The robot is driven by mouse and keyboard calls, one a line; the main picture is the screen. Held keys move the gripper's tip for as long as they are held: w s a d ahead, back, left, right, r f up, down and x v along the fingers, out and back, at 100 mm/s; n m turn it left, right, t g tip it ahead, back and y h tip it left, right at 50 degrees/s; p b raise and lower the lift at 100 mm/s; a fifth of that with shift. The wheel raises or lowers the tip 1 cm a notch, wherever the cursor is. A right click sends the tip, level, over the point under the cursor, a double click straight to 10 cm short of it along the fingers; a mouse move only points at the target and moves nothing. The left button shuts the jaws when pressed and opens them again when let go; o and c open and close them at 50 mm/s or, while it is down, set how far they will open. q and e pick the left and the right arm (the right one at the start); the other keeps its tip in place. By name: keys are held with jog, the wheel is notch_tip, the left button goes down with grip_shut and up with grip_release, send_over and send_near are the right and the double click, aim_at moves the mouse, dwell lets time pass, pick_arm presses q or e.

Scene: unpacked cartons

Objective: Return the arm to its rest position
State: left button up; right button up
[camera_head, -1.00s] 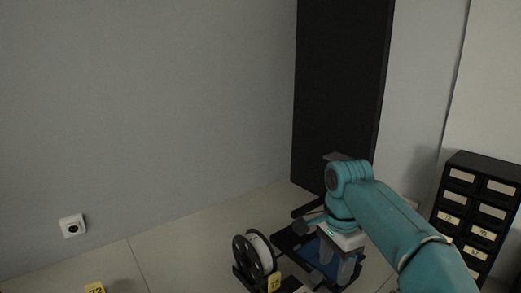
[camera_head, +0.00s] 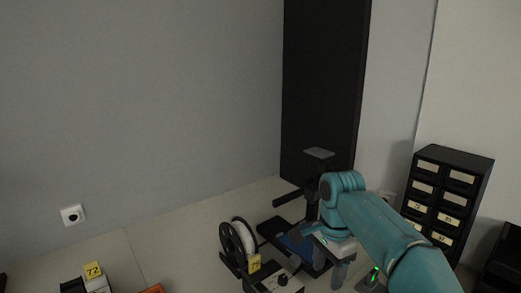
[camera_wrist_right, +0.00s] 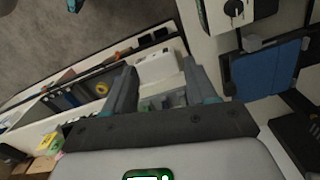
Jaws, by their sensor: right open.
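My right arm is teal and reaches in from the lower right of the head view. Its gripper (camera_head: 328,262) points down in front of a dark stand with a blue plate (camera_head: 294,239). In the right wrist view the two grey fingers (camera_wrist_right: 162,84) are spread wide apart, with nothing held between them. Light and greenish items show beyond the fingers, too small to name. My left gripper does not show in the head view.
A spool (camera_head: 237,241) on a black holder stands left of the gripper. A black drawer cabinet (camera_head: 447,205) stands to the right. A tall black panel (camera_head: 323,90) rises behind. A yellow tag marked 72 (camera_head: 93,270) is at lower left. Bare surface (camera_head: 170,245) lies between.

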jog(key=s+a+f+n+y, duration=0.1)
jog(key=f+n, duration=0.1)
jog(key=f, duration=0.7)
jog(key=s+a+f+n+y, duration=0.1)
jog(key=s+f+n, duration=0.1)
jog(key=f, duration=0.6)
jog(key=s+a+f+n, duration=0.1)
jog(key=f+n, duration=0.1)
jog(key=f, duration=0.7)
jog(key=s+f+n, duration=0.1)
jog(key=s+f, duration=0.2)
jog(key=s, duration=0.5)
jog(key=s+f+n+y, duration=0.1)
jog(key=s+f, duration=0.3)
jog(key=s, duration=0.4)
jog(key=s+f+n, duration=0.2)
jog(key=s+f, duration=0.2)
jog(key=s, duration=0.4)
jog(key=shift+s+f+n+y, duration=0.2)
jog(key=shift+f+n+y, duration=0.05)
jog(key=shift+n+y, duration=0.15)
jog(key=shift+a, duration=0.1)
